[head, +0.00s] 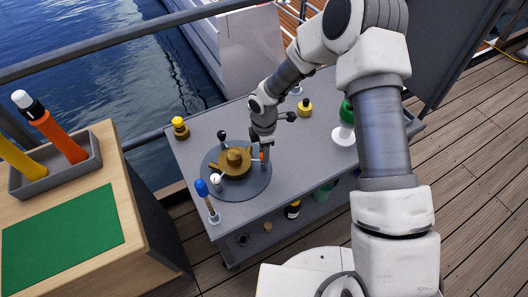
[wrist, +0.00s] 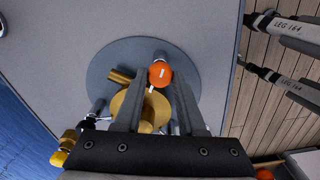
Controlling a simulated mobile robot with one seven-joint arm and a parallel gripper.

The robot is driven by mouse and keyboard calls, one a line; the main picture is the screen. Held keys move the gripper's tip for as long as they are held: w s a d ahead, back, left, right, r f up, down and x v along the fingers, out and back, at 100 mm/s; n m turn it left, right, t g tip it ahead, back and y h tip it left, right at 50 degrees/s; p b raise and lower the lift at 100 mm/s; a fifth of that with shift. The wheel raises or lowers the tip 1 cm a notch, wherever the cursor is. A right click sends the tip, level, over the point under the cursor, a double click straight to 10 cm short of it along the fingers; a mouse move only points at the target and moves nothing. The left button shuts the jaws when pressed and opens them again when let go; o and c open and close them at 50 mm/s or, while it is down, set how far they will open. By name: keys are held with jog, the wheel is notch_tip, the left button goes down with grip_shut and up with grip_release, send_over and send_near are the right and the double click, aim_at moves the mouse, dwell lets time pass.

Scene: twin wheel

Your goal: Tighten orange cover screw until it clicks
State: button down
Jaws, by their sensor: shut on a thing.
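The orange cover screw (wrist: 160,74) has a round orange head with a white mark, seen in the wrist view at the edge of a brass body (wrist: 155,108). In the head view a little of the orange screw (head: 263,156) shows under my gripper (head: 262,146). The brass body (head: 234,160) sits on a round dark grey plate (head: 247,192). In the wrist view my gripper's two fingers (wrist: 160,72) stand on either side of the screw head, shut on it. The fingers hide part of the brass body.
The grey workbench (head: 205,128) also carries a blue-handled tool (head: 202,188), a yellow knob (head: 180,125), another yellow piece (head: 305,107) and a green-and-white item (head: 344,130). A wooden cabinet (head: 150,215) stands left. A railing and water lie behind.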

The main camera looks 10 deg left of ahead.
jog(key=m+b, duration=0.2)
jog(key=m, duration=0.3)
jog(key=m+b, duration=0.1)
jog(key=m, duration=0.3)
jog(key=shift+m+b, duration=0.3)
jog(key=shift+b, duration=0.1)
jog(key=m+b, duration=0.1)
jog(key=m, duration=0.3)
jog(key=shift+m, duration=0.3)
jog(key=m+b, duration=0.1)
jog(key=m, duration=0.3)
jog(key=shift+m, duration=0.4)
jog(key=c, duration=0.5)
grip_release()
jog(key=shift+r, duration=0.15)
